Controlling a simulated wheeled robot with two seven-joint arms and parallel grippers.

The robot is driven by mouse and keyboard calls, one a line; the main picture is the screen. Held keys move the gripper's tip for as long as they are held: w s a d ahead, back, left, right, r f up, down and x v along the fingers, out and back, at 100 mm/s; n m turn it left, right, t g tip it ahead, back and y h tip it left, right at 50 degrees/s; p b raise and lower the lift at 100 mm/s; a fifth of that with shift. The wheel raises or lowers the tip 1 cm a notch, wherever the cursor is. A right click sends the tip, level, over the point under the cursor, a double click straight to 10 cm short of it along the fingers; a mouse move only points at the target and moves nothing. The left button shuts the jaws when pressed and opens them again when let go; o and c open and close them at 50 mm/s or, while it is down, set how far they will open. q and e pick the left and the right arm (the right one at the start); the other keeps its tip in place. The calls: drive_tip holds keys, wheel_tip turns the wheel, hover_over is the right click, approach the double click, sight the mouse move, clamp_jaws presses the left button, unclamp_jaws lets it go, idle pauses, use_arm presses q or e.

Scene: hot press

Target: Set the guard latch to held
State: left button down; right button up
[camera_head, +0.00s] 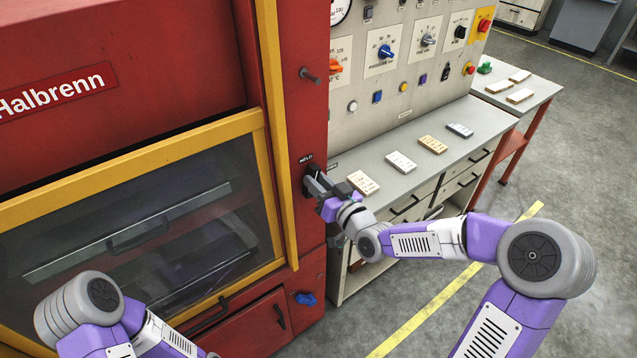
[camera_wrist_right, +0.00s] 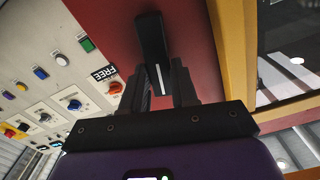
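The guard latch (camera_head: 311,170) is a small black handle on the red press frame, below a dark label that looks like HELD (camera_head: 306,160). It shows in the right wrist view as a black bar with a white line (camera_wrist_right: 152,45), beside a FREE label (camera_wrist_right: 104,73). My right gripper (camera_head: 318,186) is at the latch, its fingers close together on both sides of the handle (camera_wrist_right: 160,85). They appear shut on it, though contact is partly hidden. The latch's exact setting is hard to read. My left arm shows at the lower left; its gripper is out of view.
The yellow-framed press guard window (camera_head: 130,200) is left of the latch. The grey bench (camera_head: 400,140) with several small blocks and a control panel stands right.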

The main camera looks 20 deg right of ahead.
clamp_jaws()
drive_tip(key=n+b, duration=0.1)
drive_tip(key=b, duration=0.1)
drive_tip(key=n+b, duration=0.2)
drive_tip(key=shift+s+a, duration=0.1)
drive_tip(key=shift+a, duration=0.1)
drive_tip(key=o, duration=0.5)
unclamp_jaws()
drive_tip(key=p+v, duration=0.1)
drive_tip(key=v, duration=0.6)
drive_tip(key=shift+s+p, duration=0.25)
drive_tip(key=shift+p, duration=0.15)
